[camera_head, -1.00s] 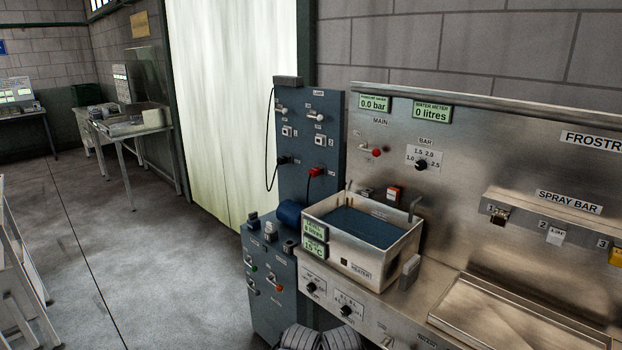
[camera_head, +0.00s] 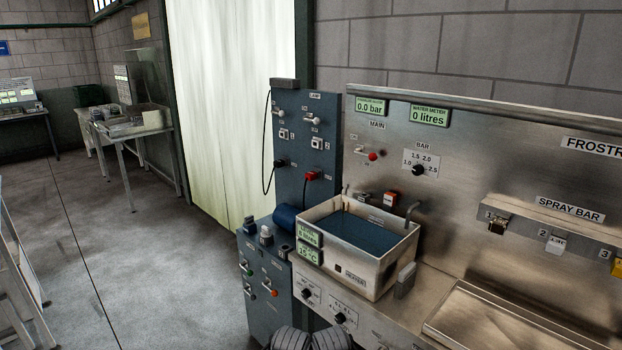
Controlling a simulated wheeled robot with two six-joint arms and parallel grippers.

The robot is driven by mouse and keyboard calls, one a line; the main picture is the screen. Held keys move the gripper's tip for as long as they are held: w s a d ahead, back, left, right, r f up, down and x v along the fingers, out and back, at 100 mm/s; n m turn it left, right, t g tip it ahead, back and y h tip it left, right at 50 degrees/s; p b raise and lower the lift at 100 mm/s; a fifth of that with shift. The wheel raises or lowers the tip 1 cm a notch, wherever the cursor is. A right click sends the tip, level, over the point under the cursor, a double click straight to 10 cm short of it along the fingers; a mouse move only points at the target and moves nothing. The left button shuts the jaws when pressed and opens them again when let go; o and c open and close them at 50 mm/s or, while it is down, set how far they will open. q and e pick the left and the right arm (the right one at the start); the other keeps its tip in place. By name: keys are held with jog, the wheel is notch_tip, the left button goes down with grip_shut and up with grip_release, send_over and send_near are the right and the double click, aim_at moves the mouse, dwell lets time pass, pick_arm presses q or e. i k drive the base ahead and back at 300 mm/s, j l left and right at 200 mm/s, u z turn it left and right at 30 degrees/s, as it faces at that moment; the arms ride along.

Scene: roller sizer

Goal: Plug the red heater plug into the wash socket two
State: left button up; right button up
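The red heater plug (camera_head: 311,176) is at the lower right of the blue-grey wall panel (camera_head: 293,207), with a dark cord hanging down behind the tub. A black plug (camera_head: 280,163) sits to its left on the same panel, with a black cable looping up the panel's left side. The panel's small labels are too small to read, so I cannot tell which socket is wash socket two or whether the red plug is fully seated. Neither gripper can be made out. Two dark ribbed parts at the bottom edge seem to be mine.
A steel tub of water (camera_head: 352,277), labelled heater, stands in front of the panel's right side. A blue-grey control cabinet (camera_head: 265,315) with knobs and buttons is below. A steel bench (camera_head: 490,310) with a spray bar (camera_head: 552,225) extends right.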

aim_at(311, 176)
jog(key=i+j, duration=0.25)
jog(key=i, duration=0.15)
jog(key=i+j+u, duration=0.15)
jog(key=i+j, duration=1.35)
